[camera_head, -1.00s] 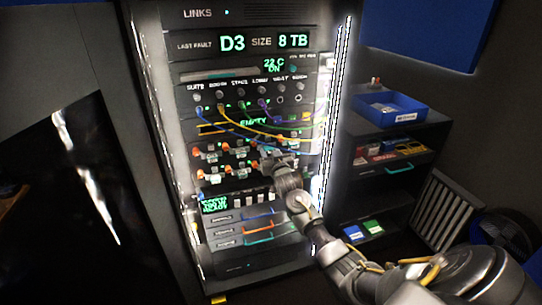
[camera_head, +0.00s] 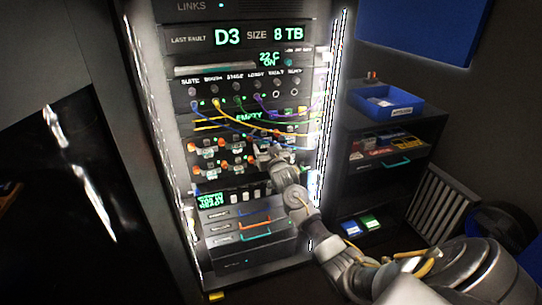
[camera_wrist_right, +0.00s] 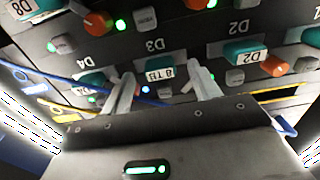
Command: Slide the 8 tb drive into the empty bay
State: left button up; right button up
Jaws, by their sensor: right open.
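A white label reading 8 TB (camera_wrist_right: 160,73) sits on a drive front below a D3 marking, which appears inverted in the right wrist view. My right gripper (camera_wrist_right: 163,88) is open, with one finger on each side of this label; contact cannot be told. In the head view, my right gripper (camera_head: 268,150) is at the drive rows and hides part of them. A panel with the green word EMPTY (camera_head: 249,118) and yellow lines lies just above these rows. The inside of the empty bay cannot be made out. My left gripper is out of view.
Blue, yellow, green and purple cables (camera_head: 290,112) hang across the rack near the gripper. A shelf unit with a blue bin (camera_head: 385,103) stands right of the rack. Drawers (camera_head: 240,225) are below.

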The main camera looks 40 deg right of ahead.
jog(key=b+v, duration=0.1)
jog(key=v, duration=0.8)
jog(key=shift+s, duration=0.35)
jog(key=shift+a, duration=0.15)
